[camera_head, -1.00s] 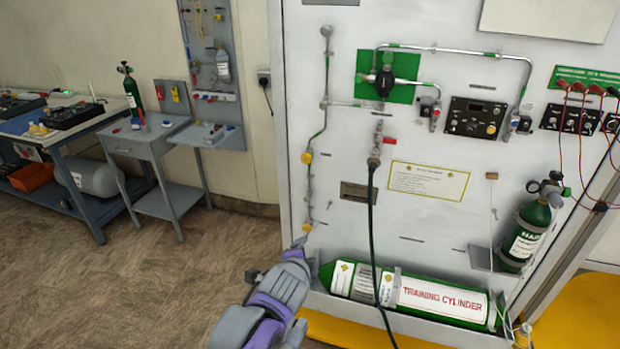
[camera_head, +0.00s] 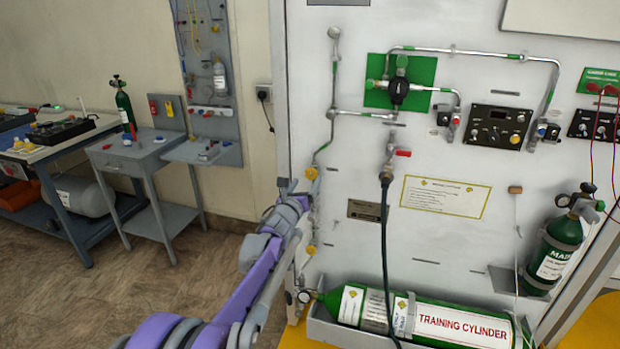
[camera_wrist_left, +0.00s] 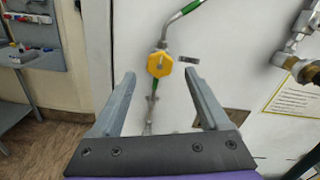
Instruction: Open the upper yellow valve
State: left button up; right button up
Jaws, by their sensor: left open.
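The upper yellow valve (camera_head: 312,173) is on a thin pipe on the left side of the white panel. In the left wrist view its yellow knob (camera_wrist_left: 160,64) is centred just beyond the fingertips, between them in the picture. My left gripper (camera_head: 294,183) is just left of the valve in the head view. Its two fingers (camera_wrist_left: 160,78) are apart, with nothing between them, and I see no contact with the knob. A lower yellow valve (camera_head: 310,249) is on the same pipe line below. My right gripper is in neither view.
The white panel (camera_head: 440,240) carries a green-backed regulator (camera_head: 399,90), a red-handled valve (camera_head: 402,153) and a dark hose (camera_head: 385,270). A training cylinder (camera_head: 455,322) lies along its bottom. A small grey table (camera_head: 140,150) stands at left. Floor between is free.

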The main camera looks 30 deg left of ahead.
aim_at(311, 175)
pick_arm(q)
jog(key=shift+x, duration=2.2)
grip_shut()
